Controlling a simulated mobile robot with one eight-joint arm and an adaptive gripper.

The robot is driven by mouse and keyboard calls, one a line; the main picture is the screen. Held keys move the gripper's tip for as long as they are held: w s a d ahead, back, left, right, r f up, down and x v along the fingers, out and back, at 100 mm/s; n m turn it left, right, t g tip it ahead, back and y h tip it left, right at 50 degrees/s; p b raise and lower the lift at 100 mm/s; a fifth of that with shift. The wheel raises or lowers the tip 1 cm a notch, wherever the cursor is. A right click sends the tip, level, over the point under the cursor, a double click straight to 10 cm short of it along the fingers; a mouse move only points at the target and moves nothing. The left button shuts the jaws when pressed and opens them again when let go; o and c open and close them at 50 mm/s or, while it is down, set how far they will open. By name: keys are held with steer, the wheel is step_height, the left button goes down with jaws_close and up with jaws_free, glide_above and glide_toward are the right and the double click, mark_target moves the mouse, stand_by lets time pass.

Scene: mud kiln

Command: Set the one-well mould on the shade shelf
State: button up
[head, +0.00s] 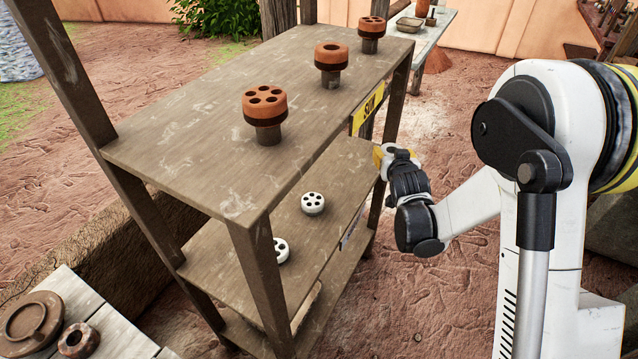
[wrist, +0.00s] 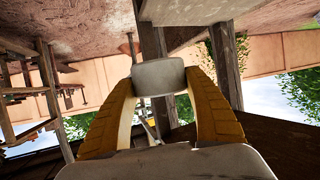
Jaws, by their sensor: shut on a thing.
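My gripper (head: 381,156) is beside the front right of the wooden rack, below the top board's edge. In the wrist view its yellow fingers (wrist: 158,80) are shut on a pale grey block (wrist: 158,72); no well shows on its visible side. The rack's top board (head: 190,140) bears a yellow SUN sign (head: 368,107). The middle board (head: 225,255) below it is shaded; the pale sign (head: 352,226) at its edge is unreadable. On the middle board lie two white, round, many-holed pieces, one in front (head: 280,250) and one further back (head: 313,203).
On the top board stand a single-holed orange piece (head: 332,52) and two many-holed ones, near (head: 265,103) and far (head: 372,27), on short stands. The rack's posts (head: 262,285) flank the middle board. Its right-hand part looks clear. A low table (head: 95,300) stands at the lower left.

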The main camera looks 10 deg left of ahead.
steer(key=w+a+f+n+y, duration=0.2)
steer(key=w+a+f, duration=0.2)
steer(key=w+f, duration=0.3)
steer(key=b, duration=0.4)
glide_above(341, 171)
step_height(341, 171, down, 6)
steer(key=shift+s+d+r, duration=0.1)
steer(key=shift+s, duration=0.05)
step_height(341, 171, down, 4)
steer(key=b, duration=0.2)
steer(key=shift+b, duration=0.35)
steer(key=o, duration=1.1)
steer(key=shift+c, duration=0.2)
